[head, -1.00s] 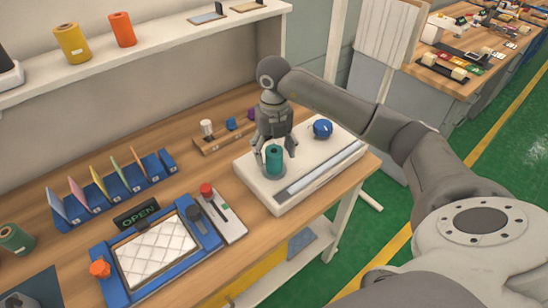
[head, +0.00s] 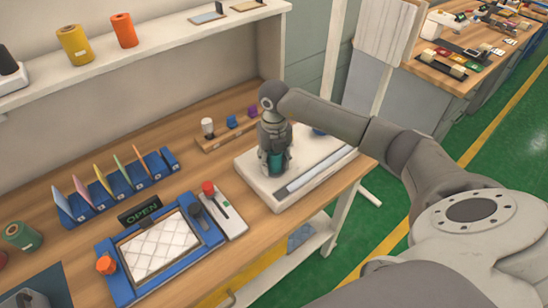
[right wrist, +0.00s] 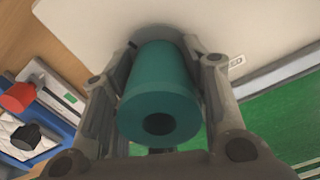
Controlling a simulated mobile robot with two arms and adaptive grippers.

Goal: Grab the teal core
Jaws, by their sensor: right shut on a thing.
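The teal core (head: 275,161) stands upright on the white platform (head: 262,188) at the right end of the workbench. It is a hollow cylinder; its top hole shows in the right wrist view, where the core (right wrist: 160,98) sits between the two fingers. My right gripper (head: 274,165) is lowered over the core from above and shut on it, with fingers on either side. The fingers hide part of the core in the head view. My left gripper is not in view.
A blue object (head: 320,131) on the platform is mostly hidden behind my right arm. A blue-framed tray with a quilted white pad (head: 158,246), a red-knobbed device (head: 209,188) and an OPEN sign (head: 140,212) lie to the left. A shelf (head: 180,45) runs above the bench.

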